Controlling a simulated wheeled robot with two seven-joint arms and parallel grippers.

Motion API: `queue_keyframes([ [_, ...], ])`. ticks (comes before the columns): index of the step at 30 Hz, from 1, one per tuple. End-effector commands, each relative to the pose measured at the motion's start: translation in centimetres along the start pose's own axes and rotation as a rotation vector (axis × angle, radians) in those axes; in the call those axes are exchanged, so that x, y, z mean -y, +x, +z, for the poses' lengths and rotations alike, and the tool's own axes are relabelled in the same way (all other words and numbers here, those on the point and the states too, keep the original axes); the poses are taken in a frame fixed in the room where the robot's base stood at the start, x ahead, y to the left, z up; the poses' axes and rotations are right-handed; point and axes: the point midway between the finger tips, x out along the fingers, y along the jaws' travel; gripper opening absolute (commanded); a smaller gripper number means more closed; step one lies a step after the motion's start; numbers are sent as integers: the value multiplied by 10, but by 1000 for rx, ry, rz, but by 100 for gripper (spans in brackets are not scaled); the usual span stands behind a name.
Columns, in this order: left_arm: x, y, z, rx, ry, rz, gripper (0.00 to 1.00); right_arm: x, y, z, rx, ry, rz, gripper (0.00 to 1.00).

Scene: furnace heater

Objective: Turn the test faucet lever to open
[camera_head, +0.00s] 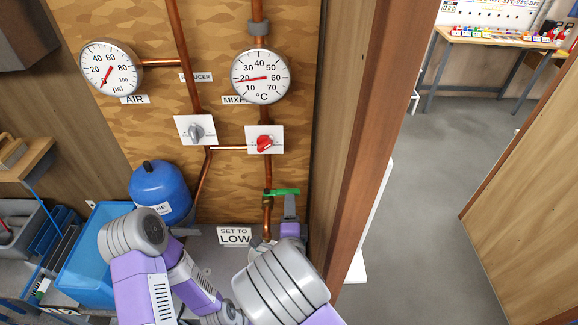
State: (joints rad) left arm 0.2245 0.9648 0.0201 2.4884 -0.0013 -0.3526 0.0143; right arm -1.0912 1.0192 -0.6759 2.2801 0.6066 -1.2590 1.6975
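The test faucet has a green lever (282,191) that lies roughly level across the lower end of the copper pipe, reaching to the right of it. The brass faucet body (267,204) is below the lever. My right gripper (289,203) is just below the lever's right part, its grey fingertip close under it. I cannot tell whether they touch, or whether the fingers are open or shut. My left arm is at the lower left, and its gripper is not visible.
Above are the air gauge (110,68), the mixer gauge (260,77), a grey knob (195,132) and a red knob (264,143). A blue tank (160,190) and blue bin (92,255) stand left. A "SET TO LOW" sign (234,236) is below. A wooden post (375,130) rises right.

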Motion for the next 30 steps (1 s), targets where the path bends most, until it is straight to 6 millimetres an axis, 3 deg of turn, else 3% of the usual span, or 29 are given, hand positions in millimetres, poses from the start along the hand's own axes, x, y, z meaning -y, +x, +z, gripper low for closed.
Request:
queue_keyframes([
  [5,-1,-3,2,4,-1,0,43,0,10,1,2,-2,1,38],
  [18,-5,-14,2,2,-1,0,43,0,70,0,1,-2,0,38],
  [29,-5,-14,2,2,0,0,43,-1,75,1,2,-1,2,38],
  [30,-5,-14,2,2,0,0,43,0,75,1,2,-1,2,34],
])
